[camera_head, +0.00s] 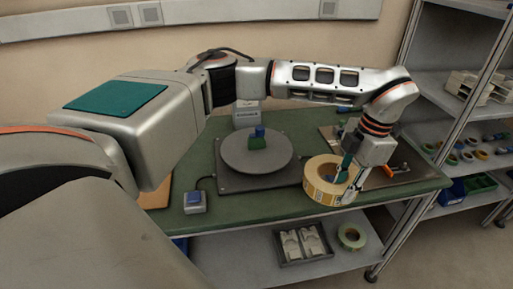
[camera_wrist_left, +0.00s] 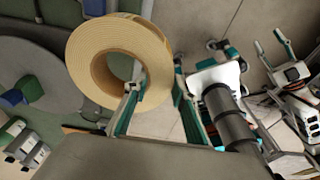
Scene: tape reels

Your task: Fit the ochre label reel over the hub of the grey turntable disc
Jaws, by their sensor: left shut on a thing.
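The ochre label reel (camera_head: 316,189) is a wide ring near the right front edge of the green table. It also shows in the left wrist view (camera_wrist_left: 84,52). My left gripper (camera_head: 347,183) is shut on the reel's wall, one finger inside its hole and one outside. The grey turntable disc (camera_head: 236,157) lies left of the reel on a dark square base. Its green hub (camera_head: 257,144) with a blue top stands bare. The reel is beside the disc, apart from it. Gripper-like teal and grey parts (camera_wrist_left: 285,50) show at the right of the left wrist view; their jaw state is unclear.
A control box with a blue button (camera_head: 195,201) stands at the table's front left. A white box (camera_head: 246,115) is behind the disc. A metal plate with an orange-handled tool (camera_head: 401,167) lies right of the reel. Shelving stands at the right; a tray (camera_head: 303,244) is below.

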